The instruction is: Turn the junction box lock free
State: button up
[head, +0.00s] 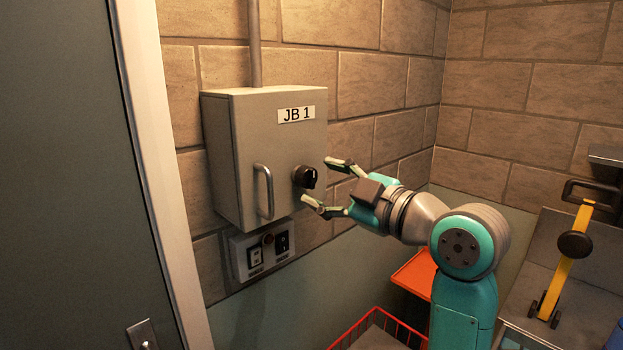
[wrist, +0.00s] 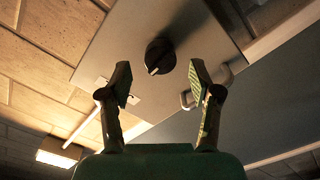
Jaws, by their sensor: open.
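The junction box (head: 265,133) is a grey metal case on the brick wall, marked "JB 1", with its door shut. Its lock is a black round knob (head: 305,177) low on the right side of the door. A vertical bar handle (head: 264,190) sits left of the knob. My gripper (head: 314,181) is open in front of the door, with its fingers towards the knob. In the wrist view the knob (wrist: 160,56) lies beyond and between the open fingertips, and the fingers appear apart from it. The handle (wrist: 187,99) shows partly behind the right finger.
A switch panel (head: 262,250) is on the wall under the box. A red wire basket (head: 377,330) and an orange tray (head: 415,273) are low in front. A yellow lever with a black knob (head: 574,245) stands at the right. A grey door (head: 70,180) fills the left.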

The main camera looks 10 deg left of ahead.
aim_at(314, 180)
jog(key=shift+x, duration=1.9)
jog(key=c, duration=1.1)
